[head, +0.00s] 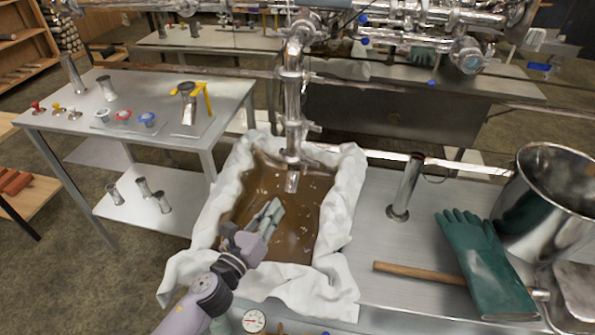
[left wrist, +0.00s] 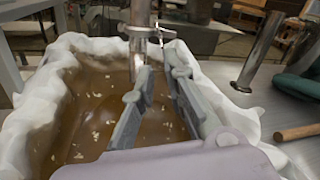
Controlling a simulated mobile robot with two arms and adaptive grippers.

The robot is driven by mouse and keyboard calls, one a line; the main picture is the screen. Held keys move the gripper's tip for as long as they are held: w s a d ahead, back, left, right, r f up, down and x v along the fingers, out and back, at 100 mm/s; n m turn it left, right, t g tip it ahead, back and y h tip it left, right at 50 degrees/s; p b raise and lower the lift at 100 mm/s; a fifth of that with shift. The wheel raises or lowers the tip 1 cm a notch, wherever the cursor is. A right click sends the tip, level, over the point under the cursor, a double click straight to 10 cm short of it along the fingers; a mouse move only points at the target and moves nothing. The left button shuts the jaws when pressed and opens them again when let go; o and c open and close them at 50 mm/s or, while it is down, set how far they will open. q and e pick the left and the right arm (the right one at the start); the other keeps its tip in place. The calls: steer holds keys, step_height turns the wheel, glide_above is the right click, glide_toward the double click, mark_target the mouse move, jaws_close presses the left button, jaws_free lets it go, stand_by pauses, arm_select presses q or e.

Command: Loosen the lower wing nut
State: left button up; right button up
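A vertical steel pipe (head: 292,105) with clamped joints comes down over the pan. A small fitting (head: 313,127) sticks out to the right at its lower joint; it may be the lower wing nut, but is too small to tell surely. In the left wrist view, a clamp with a sticking-out piece (left wrist: 160,31) shows on the pipe, beyond the fingertips. My left gripper (head: 272,203) is over the brown syrup, below and left of the pipe's lower end. Its grey fingers (left wrist: 160,68) are apart with nothing between them, short of the pipe. My right gripper is not in view.
A cloth-lined pan (head: 341,205) of brown syrup lies under my left gripper. Right of it are an upright steel tube (head: 405,188), a wooden-handled tool (head: 420,273), green gloves (head: 485,265) and a steel pot (head: 548,200). A side table (head: 150,90) holds small parts at left.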

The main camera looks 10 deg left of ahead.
mark_target(305, 165)
arm_select(q)
steer(key=x, duration=1.5)
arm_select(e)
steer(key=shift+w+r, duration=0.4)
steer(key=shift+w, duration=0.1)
arm_select(q)
steer(key=shift+a, duration=0.1)
steer(key=shift+c, duration=0.3)
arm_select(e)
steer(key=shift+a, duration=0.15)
arm_select(q)
jaws_close()
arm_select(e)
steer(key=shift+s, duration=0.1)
